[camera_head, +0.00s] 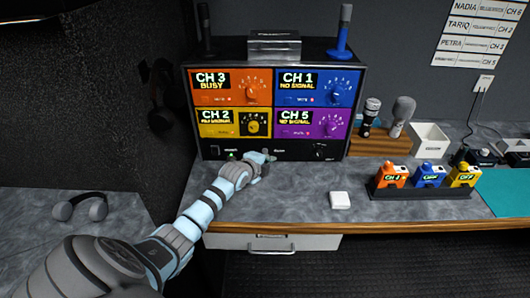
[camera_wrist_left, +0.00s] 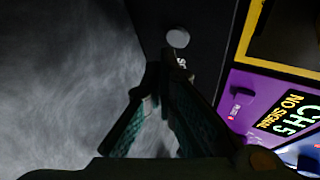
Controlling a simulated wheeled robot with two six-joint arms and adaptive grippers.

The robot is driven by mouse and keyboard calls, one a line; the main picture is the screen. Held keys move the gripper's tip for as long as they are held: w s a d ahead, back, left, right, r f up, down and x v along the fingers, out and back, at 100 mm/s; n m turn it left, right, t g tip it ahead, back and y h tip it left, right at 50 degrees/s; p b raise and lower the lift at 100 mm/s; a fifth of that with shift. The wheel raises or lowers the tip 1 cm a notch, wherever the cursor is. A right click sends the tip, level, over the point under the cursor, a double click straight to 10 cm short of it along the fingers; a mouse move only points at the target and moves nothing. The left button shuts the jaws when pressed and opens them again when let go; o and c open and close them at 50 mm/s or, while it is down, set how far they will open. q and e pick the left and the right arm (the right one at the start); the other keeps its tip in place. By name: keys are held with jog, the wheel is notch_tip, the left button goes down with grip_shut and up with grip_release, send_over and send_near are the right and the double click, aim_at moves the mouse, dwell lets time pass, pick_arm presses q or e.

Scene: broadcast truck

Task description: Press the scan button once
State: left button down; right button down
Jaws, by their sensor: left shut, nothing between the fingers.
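The receiver rack (camera_head: 273,149) stands on the desk, with four channel panels above a black lower strip. My left gripper (camera_head: 264,158) is at that strip, shut and empty, below the yellow and purple panels. In the left wrist view a round grey button (camera_wrist_left: 178,38) sits on the black strip, with a partly hidden label starting with S under it. The shut fingertips (camera_wrist_left: 165,68) are just short of the button in that picture; whether they touch the panel I cannot tell. In the head view the gripper covers the button's area. My right gripper is not in view.
A black knob (camera_head: 319,150) is right of the gripper on the strip. A white block (camera_head: 340,200) lies on the desk. A black tray (camera_head: 420,193) holds orange, blue and yellow packs. Microphones (camera_head: 371,112) stand on a wooden block. Headphones (camera_head: 80,206) lie at left.

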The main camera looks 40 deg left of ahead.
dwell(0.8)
pick_arm(q)
jog(key=shift+w+a+b, duration=0.25)
jog(key=shift+w+b, duration=0.1)
jog(key=shift+b, duration=0.15)
jog(key=shift+w+a+b, duration=0.2)
jog(key=shift+w+b, duration=0.1)
jog(key=shift+b, duration=0.2)
dwell(0.4)
jog(key=shift+s+d+r+p, duration=0.15)
jog(key=shift+s+d+p, duration=0.2)
jog(key=shift+p, duration=0.5)
jog(key=shift+s, duration=0.2)
jog(key=shift+s+d, duration=0.1)
